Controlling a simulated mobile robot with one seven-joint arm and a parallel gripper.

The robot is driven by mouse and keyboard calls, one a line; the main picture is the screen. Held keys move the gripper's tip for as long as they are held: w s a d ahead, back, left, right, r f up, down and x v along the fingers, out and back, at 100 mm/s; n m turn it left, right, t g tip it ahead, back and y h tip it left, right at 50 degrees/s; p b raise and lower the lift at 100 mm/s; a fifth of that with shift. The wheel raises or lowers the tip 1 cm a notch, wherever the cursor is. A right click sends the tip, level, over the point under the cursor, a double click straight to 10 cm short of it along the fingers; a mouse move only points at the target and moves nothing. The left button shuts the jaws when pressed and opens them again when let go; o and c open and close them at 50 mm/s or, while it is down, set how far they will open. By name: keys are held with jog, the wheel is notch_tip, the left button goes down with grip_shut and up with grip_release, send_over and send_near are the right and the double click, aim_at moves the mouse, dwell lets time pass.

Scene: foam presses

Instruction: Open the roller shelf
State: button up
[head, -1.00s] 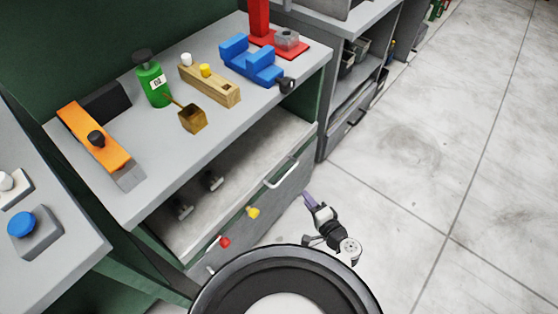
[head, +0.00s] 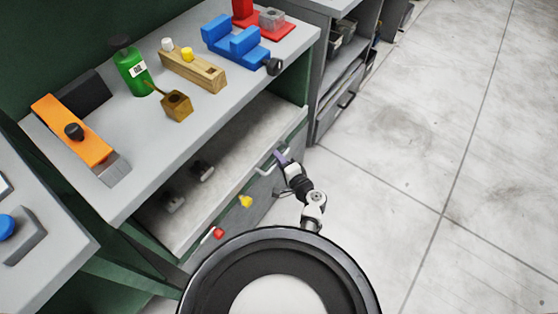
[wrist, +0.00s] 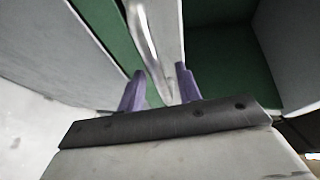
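The roller shelf's grey front panel (head: 262,192) is under the grey worktop in the head view. It has a pale bar handle (head: 262,172) near its top right. My gripper (head: 280,157) is at the right part of this handle, and its fingers partly hide it there. In the wrist view the silvery handle (wrist: 148,45) runs down between the two purple fingers of my gripper (wrist: 160,88). The fingers stand apart, with gaps visible beside the bar, so the gripper looks open around it.
A red knob (head: 218,233) and a yellow knob (head: 246,201) are on the front, left of the handle. The worktop (head: 140,180) holds an orange plane (head: 70,125), green bottle (head: 132,75) and blue vise (head: 235,45). Open floor (head: 400,190) lies right.

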jog(key=shift+w+a, duration=0.25)
jog(key=shift+w, duration=0.15)
grip_shut()
jog(key=shift+f, duration=0.1)
